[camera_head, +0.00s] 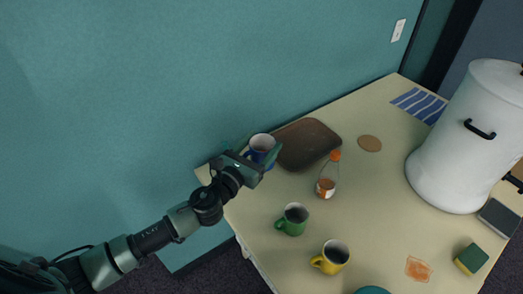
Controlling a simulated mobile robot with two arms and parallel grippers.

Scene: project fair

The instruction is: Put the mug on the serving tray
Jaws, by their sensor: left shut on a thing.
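A blue mug (262,143) with a white inside is held upright by my left gripper (263,159), at the left end of the brown serving tray (312,146). The gripper is shut on the mug and hides part of its lower body. The tray lies on the cream table near the teal wall. I cannot tell whether the mug touches the tray or is held above or beside it. A green mug (292,221) and a yellow mug (333,257) stand nearer the front. My right gripper is not in view.
A bottle with an orange cap (327,182) stands just in front of the tray. A round coaster (370,143) lies right of it. A large white pot (461,135), a striped cloth (414,101) and a sponge (471,259) are further right. The table's middle (375,200) is clear.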

